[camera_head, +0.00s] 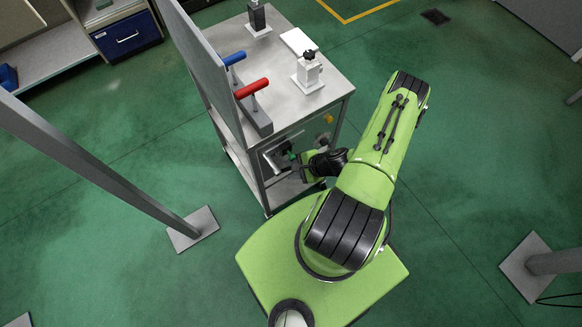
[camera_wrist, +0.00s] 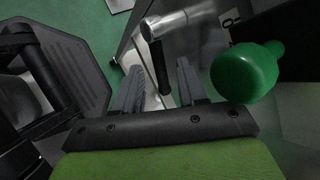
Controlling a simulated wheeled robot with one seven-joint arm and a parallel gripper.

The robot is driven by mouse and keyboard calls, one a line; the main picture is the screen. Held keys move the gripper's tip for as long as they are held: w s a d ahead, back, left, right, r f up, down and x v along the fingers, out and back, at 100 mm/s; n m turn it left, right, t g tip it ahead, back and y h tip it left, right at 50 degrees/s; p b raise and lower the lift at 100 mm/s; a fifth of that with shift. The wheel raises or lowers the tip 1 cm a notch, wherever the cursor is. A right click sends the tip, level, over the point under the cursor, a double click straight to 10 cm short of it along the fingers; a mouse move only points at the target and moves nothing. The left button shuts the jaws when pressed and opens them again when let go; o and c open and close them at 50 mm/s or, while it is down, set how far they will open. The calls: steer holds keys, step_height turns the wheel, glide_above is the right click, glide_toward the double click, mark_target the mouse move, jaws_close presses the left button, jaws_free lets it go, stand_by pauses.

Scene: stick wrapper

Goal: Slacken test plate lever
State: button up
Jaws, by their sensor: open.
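My gripper (camera_wrist: 160,82) is open in the wrist view, with its two ribbed fingers apart. A black lever (camera_wrist: 161,66) hangs from a metal cylinder (camera_wrist: 178,22) and appears between the fingers; whether they touch it cannot be told. A round green knob (camera_wrist: 246,71) is close to the camera, just right of the right finger. The frames do not make clear which of these is the test plate lever. In the head view, my gripper (camera_head: 304,163) is at the side of the metal cart, below its top. A green part (camera_head: 290,154) shows there beside it, small and partly hidden.
The metal cart (camera_head: 312,112) carries a red handle (camera_head: 252,88), a blue handle (camera_head: 235,58) and a white fixture (camera_head: 308,73) with a black knob. An upright panel (camera_head: 207,72) stands along its left edge. A slanted post (camera_head: 110,172) stands to the left.

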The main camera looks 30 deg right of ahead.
steer(key=p+v, duration=0.2)
steer(key=v, duration=1.2)
steer(key=shift+s+r, duration=0.15)
steer(key=shift+r, duration=0.15)
